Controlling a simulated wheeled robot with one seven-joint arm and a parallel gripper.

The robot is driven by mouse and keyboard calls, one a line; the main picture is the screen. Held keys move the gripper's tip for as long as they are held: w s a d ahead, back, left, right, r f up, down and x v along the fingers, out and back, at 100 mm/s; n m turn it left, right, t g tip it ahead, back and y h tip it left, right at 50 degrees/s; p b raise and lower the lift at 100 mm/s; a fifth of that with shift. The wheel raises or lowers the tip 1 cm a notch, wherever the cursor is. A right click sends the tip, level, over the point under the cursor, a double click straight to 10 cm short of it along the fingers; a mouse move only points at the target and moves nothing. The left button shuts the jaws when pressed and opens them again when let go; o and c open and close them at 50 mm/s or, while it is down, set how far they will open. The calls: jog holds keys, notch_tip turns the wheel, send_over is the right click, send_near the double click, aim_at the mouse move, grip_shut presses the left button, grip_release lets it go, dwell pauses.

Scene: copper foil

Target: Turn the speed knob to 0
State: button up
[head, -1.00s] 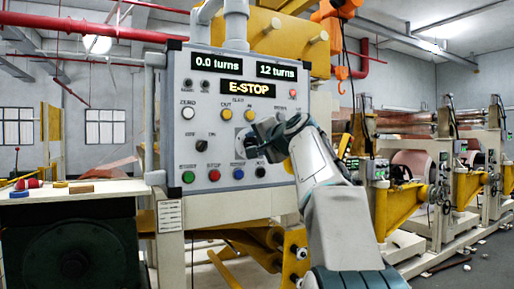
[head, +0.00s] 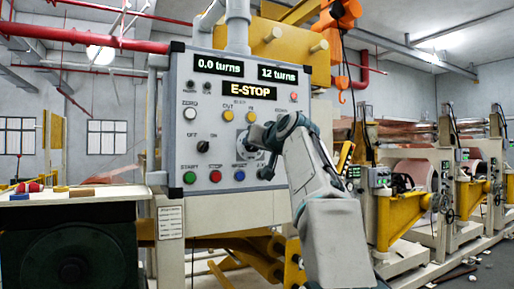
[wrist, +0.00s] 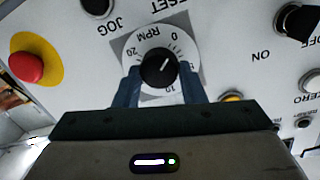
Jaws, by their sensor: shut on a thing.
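The speed knob (wrist: 157,70) is black and round, in the middle of a white dial (wrist: 143,48) marked RPM, 0, 10 and 20. In the wrist view its white pointer line slants up and right, roughly toward the 0 side; I cannot tell if it is exactly on 0. My gripper (wrist: 160,72) has one blue-grey finger on each side of the knob and is shut on it. In the head view my gripper (head: 258,136) is at the panel and hides the knob; part of the white dial (head: 243,146) shows.
The grey control panel (head: 212,108) has lit displays reading 0.0 turns, 12 turns and E-STOP. A red mushroom button (wrist: 27,67) on a yellow ring sits left of the dial in the wrist view. A black switch (head: 203,147) and several coloured push buttons surround the dial.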

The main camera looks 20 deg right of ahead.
jog(key=shift+f+n, duration=0.15)
jog(key=shift+n, duration=0.35)
jog(key=o, duration=1)
jog(key=shift+s, duration=0.1)
jog(key=s+r+b, duration=0.1)
jog(key=s+b, duration=0.3)
jog(key=s, duration=0.9)
jog(key=shift+s+a, duration=0.15)
jog(key=shift+s, duration=0.15)
